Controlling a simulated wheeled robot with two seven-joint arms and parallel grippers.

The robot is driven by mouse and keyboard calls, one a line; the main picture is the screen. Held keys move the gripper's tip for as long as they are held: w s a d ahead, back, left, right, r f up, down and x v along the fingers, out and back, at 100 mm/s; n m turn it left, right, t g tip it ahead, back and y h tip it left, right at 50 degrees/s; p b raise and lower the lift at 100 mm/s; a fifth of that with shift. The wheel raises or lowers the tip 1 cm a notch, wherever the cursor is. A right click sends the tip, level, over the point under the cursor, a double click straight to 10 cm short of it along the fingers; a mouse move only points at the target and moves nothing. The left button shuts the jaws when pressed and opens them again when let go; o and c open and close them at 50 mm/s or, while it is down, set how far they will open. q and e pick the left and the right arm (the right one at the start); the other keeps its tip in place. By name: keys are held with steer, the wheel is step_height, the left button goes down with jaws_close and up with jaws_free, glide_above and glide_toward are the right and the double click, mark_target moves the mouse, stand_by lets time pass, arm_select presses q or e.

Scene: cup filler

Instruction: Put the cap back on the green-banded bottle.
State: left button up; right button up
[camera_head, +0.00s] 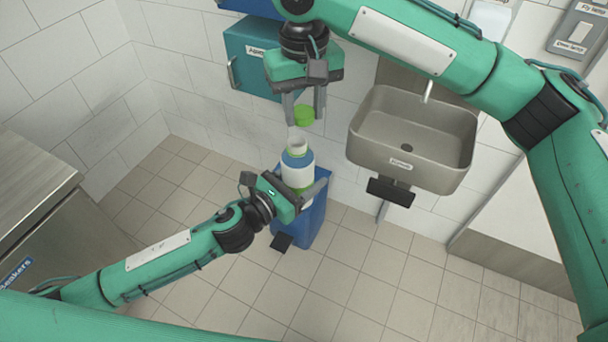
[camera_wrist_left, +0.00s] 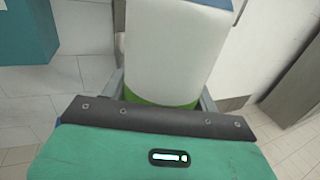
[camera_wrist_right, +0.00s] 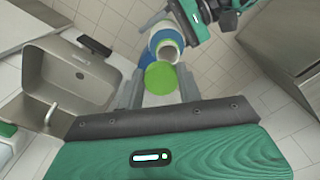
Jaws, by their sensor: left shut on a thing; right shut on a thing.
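The white bottle (camera_head: 298,174) has a blue shoulder and a green band low on its body. It stands upright in my left gripper (camera_head: 308,200), which is shut around its lower part. The bottle's body fills the left wrist view (camera_wrist_left: 180,50), with the green band (camera_wrist_left: 160,97) at the gripper. Its open white mouth shows in the head view (camera_head: 297,143). My right gripper (camera_head: 305,112) is shut on the green cap (camera_head: 304,116) and holds it above the mouth, apart from it. In the right wrist view the cap (camera_wrist_right: 161,78) sits between the fingers, with the bottle (camera_wrist_right: 166,44) beyond.
A blue bin (camera_head: 310,228) stands on the floor below the bottle. A grey sink (camera_head: 412,140) hangs on the wall to the right. A teal cabinet (camera_head: 252,58) is on the wall behind my right gripper. A metal counter (camera_head: 40,190) is at left.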

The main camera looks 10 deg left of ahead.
mark_target(298, 117)
steer(key=shift+s+a+r, duration=0.15)
steer(key=shift+a+r, duration=0.45)
steer(key=shift+f, duration=2)
steer(key=shift+s+d, duration=0.2)
steer(key=shift+s, duration=0.15)
steer(key=shift+f, duration=0.9)
